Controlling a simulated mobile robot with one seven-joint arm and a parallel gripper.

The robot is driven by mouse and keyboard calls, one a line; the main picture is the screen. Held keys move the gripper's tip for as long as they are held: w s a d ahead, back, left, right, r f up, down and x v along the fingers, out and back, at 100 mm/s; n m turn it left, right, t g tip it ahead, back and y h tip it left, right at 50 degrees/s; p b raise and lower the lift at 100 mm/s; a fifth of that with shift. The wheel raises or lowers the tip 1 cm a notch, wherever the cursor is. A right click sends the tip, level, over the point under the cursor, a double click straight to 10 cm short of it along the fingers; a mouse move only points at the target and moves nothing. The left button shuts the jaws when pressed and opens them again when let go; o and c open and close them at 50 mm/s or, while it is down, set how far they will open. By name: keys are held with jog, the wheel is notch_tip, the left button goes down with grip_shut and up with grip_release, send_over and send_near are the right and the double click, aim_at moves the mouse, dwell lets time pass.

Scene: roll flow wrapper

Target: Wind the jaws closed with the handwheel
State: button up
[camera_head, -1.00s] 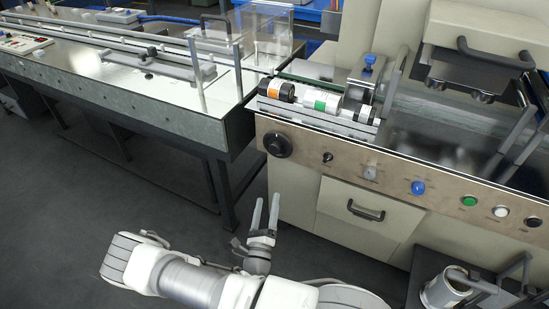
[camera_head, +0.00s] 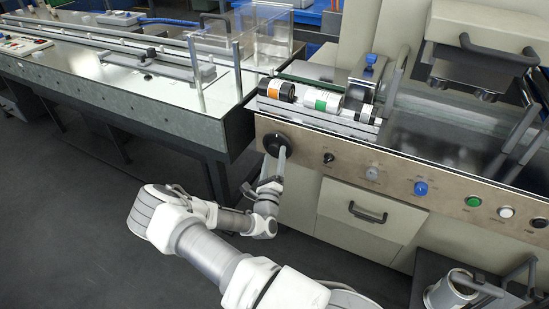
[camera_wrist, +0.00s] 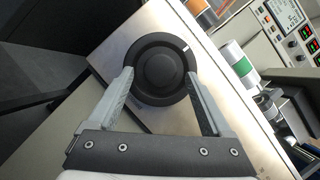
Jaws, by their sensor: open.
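The black round handwheel (camera_head: 277,144) is on the left end of the machine's front panel. In the wrist view the handwheel (camera_wrist: 160,68) lies between and just beyond my two fingertips, with a small white mark on its rim. My gripper (camera_head: 275,158) is open in front of it, one finger on each side in the wrist view (camera_wrist: 160,84). I cannot tell whether the fingers touch the rim. The jaws that the handwheel winds may be the grey block (camera_head: 364,85) with the blue knob behind the panel, but I cannot tell.
Several labelled rolls (camera_head: 321,99) lie on the rail above the panel. Right of the handwheel are a small black knob (camera_head: 328,158), a blue knob (camera_head: 420,188) and several buttons. A drawer handle (camera_head: 367,212) sticks out below. The conveyor table (camera_head: 185,120) stands to the left.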

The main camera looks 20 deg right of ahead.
jog(key=shift+w+d+r, duration=0.15)
jog(key=shift+w+d, duration=0.1)
jog(key=shift+w, duration=0.15)
grip_shut()
dwell(0.4)
